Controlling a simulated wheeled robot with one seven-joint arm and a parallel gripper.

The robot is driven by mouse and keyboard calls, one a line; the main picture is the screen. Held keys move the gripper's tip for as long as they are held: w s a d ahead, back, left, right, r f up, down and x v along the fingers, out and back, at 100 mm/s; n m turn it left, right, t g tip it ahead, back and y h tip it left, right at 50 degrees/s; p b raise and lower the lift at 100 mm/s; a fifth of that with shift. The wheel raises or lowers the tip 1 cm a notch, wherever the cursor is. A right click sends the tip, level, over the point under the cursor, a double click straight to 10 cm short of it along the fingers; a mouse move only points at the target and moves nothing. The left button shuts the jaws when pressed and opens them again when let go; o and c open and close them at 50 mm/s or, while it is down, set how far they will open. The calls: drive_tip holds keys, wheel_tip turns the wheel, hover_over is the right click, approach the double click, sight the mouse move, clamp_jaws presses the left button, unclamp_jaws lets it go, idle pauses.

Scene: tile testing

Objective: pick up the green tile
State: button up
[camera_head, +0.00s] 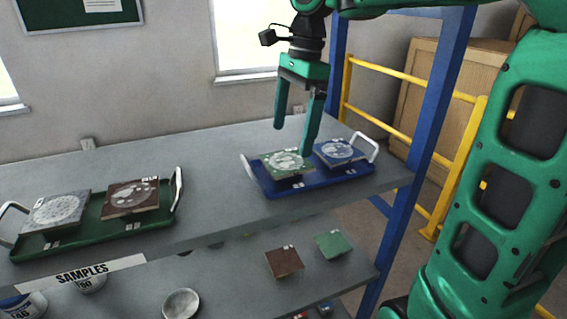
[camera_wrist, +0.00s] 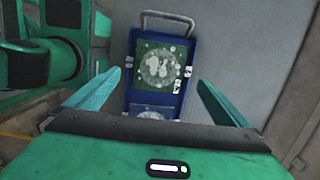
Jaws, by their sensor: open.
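The green tile (camera_head: 286,164) with a pale round pattern lies in the blue tray (camera_head: 265,189) on the shelf's upper surface. It also shows in the wrist view (camera_wrist: 157,65), ahead of the fingers, near the tray's handle end. A blue tile (camera_head: 340,152) with a pale round pattern lies beside it in the same tray and is partly hidden in the wrist view (camera_wrist: 153,110). My gripper (camera_head: 293,140) is open and empty, pointing down above the tray around the green tile's far side. In the wrist view its two fingers (camera_wrist: 158,82) are spread wide apart.
A green tray (camera_head: 85,235) at the left holds a grey tile (camera_head: 57,212) and a brown tile (camera_head: 131,198). White handles rise at both ends of the trays. A blue post (camera_head: 428,110) stands right of the blue tray. The surface between the trays is clear.

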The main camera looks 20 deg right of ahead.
sight(286, 161)
drive_tip(key=shift+a+f, duration=0.2)
drive_tip(key=shift+f, duration=1.15)
drive_tip(key=shift+a+f, duration=0.2)
drive_tip(key=shift+f, duration=1.15)
drive_tip(key=c, duration=1.3)
